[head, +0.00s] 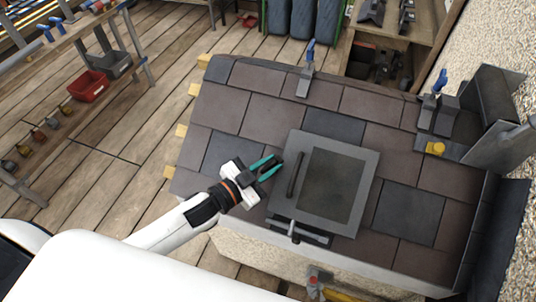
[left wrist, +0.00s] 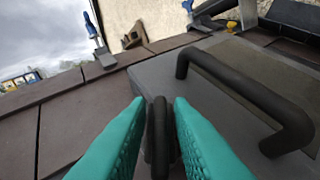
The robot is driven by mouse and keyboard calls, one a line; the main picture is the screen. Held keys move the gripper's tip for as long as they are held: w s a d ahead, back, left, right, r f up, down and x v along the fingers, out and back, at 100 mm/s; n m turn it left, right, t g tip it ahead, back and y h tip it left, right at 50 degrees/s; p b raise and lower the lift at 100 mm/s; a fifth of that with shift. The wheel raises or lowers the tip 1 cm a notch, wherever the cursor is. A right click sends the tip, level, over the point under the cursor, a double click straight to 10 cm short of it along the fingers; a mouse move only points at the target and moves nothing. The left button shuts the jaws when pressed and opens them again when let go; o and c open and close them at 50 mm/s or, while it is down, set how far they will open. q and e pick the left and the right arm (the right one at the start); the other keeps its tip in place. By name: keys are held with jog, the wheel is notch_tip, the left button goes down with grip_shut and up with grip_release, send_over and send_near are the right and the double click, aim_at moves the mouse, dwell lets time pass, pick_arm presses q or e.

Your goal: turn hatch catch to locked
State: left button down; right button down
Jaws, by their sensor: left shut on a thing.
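The hatch (head: 363,172) is a grey framed square panel with a darker middle, lying closed on the brown tiled roof. A black bar handle (head: 296,175) stands on its left side and shows large in the left wrist view (left wrist: 245,92). My left gripper (head: 268,167), with green fingers, is at the left edge of the hatch. In the left wrist view its fingers are shut on a dark upright rounded bar, seemingly the hatch catch (left wrist: 158,140). The fingers hide much of it, so I cannot tell its locked or unlocked setting. My right gripper is not in view.
Blue-handled clamps stand at the roof's top (head: 307,70) and right (head: 438,92). A dark bracket (head: 300,232) lies along the hatch's near edge. A shelf with a red bin (head: 88,86) is at left. The wooden floor between shelf and roof is mostly clear.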

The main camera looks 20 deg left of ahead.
pick_arm(q)
jog(key=m+g+h+p, duration=0.1)
jog(key=m+g+p, duration=0.2)
jog(key=m+g+h+p, duration=0.1)
jog(key=m+g+p, duration=0.1)
jog(key=m+p, duration=0.1)
jog(key=m+g+h+p, duration=0.1)
jog(key=m+g+p, duration=0.2)
jog(key=m+p, duration=0.1)
jog(key=shift+w+r+g+h, duration=0.1)
jog(key=shift+r+g+h, duration=0.2)
jog(key=shift+h, duration=0.1)
jog(key=shift+f+m+g+p, duration=0.3)
jog(key=shift+m+g+p, duration=0.85)
jog(key=shift+p, duration=0.3)
jog(key=shift+s+f, duration=0.1)
jog(key=shift+s, duration=0.1)
jog(key=c, duration=1.7)
grip_release()
jog(key=shift+o, duration=0.8)
jog(key=shift+w+d, duration=0.15)
jog(key=b+v, duration=0.2)
jog(key=v, duration=1)
jog(key=shift+b, duration=0.4)
